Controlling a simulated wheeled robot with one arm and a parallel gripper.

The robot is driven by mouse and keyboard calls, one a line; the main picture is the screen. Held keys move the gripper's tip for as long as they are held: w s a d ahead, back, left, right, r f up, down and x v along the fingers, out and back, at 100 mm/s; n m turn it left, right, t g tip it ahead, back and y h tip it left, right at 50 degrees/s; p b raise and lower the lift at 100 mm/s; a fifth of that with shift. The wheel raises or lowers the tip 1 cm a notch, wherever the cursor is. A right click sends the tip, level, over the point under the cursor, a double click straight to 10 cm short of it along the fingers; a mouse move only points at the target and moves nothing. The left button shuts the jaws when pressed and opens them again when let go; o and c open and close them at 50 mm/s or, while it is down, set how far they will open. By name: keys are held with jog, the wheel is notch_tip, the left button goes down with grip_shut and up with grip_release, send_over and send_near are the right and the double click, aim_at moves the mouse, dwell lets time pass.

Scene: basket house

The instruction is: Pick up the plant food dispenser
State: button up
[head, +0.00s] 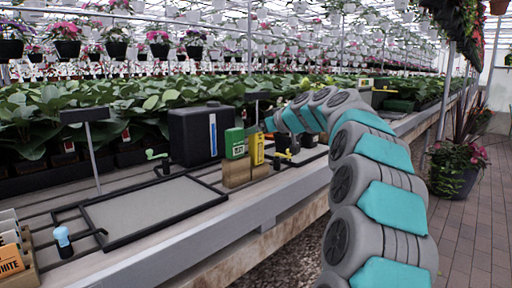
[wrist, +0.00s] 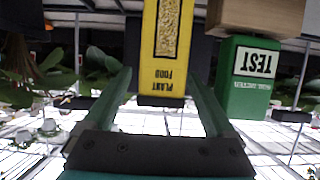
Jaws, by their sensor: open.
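The plant food dispenser is a narrow yellow box (head: 257,148) standing on a wooden block on the bench, right of a green box. In the wrist view, which is upside down, the yellow dispenser (wrist: 166,50) fills the top middle, with its "PLANT FOOD" label readable. My gripper (wrist: 160,88) is open, with one finger on each side of the dispenser's label end in the picture. I cannot tell whether the fingers touch it or how far they reach around it. In the head view my arm ends just above and right of the dispenser, and the fingers are not clear.
The green "TEST" box (head: 235,143) stands close beside the dispenser and also shows in the wrist view (wrist: 248,78). A black tank (head: 196,135) stands behind to the left. A grey framed panel (head: 150,208) lies at front left. A tiled aisle (head: 478,220) runs at right.

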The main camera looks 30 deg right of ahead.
jog(key=shift+w+a+f, duration=0.25)
jog(key=shift+w, duration=0.25)
jog(key=shift+c, duration=0.2)
grip_shut()
